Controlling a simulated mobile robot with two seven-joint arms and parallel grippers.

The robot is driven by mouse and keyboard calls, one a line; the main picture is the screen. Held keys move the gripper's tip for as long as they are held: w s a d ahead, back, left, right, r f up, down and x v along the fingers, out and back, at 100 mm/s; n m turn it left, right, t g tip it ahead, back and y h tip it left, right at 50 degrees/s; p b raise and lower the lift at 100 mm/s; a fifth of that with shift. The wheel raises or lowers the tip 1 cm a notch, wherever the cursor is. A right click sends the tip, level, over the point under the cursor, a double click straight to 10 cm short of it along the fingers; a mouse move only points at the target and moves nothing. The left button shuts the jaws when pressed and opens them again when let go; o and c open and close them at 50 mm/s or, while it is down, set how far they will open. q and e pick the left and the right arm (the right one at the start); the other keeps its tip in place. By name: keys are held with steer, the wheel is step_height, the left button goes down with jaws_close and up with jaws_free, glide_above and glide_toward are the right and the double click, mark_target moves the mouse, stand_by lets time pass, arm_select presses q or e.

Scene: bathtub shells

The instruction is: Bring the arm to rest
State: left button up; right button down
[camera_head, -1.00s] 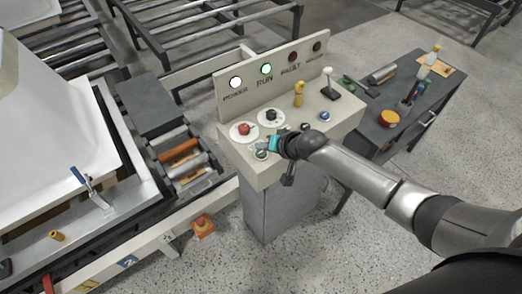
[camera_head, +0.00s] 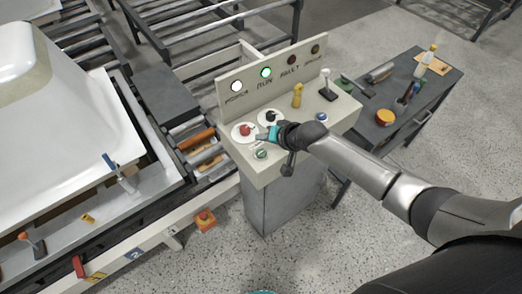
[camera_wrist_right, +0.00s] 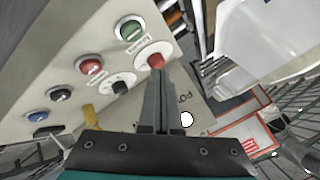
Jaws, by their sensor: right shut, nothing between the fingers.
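My right arm (camera_head: 365,172) reaches in from the right over the control console (camera_head: 262,178). My right gripper (camera_head: 262,136) is shut and empty, above the console top between the red knob (camera_head: 244,130) and the green button (camera_head: 261,153). In the right wrist view the shut fingers (camera_wrist_right: 157,72) point towards the red knob (camera_wrist_right: 156,60) and overlap its edge; contact cannot be told. The green button (camera_wrist_right: 130,30) shows clear of the fingers. My left gripper's fingers are not seen.
The console also carries a black knob (camera_head: 270,115), yellow switch (camera_head: 297,95), blue button (camera_head: 321,117) and lever (camera_head: 326,86). The white and green lamps are lit. A tool table (camera_head: 425,101) stands right, a white tub shell (camera_head: 65,115) left.

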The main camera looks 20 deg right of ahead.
stand_by(0.5)
steer(key=s+a+n+g, duration=0.2)
steer(key=s+a+n, duration=0.3)
steer(key=s, duration=0.9)
steer(key=s+d+r+g+h, duration=0.1)
steer(key=s+d+r+h, duration=0.15)
steer(key=s, duration=0.45)
steer(key=s+d+r+g+h, duration=0.1)
steer(key=s+d+r+g, duration=0.2)
steer(key=s, duration=0.4)
step_height(320, 180, down, 32)
steer(key=s+n+b, duration=0.1)
steer(key=s+b, duration=0.1)
steer(key=b, duration=0.8)
steer(key=s+d+f+b, duration=0.1)
steer(key=s+f+b, duration=0.4)
steer(key=s+f, duration=0.3)
steer(key=s+d+f+g+b, duration=0.1)
steer(key=s+f+b, duration=0.4)
steer(key=f, duration=1.1)
steer(key=s+d, duration=0.1)
steer(key=s, duration=0.1)
steer(key=shift+s+d, duration=0.25)
steer(key=shift+s, duration=0.1)
steer(key=shift+w+f+h, duration=0.1)
steer(key=shift+h, duration=0.15)
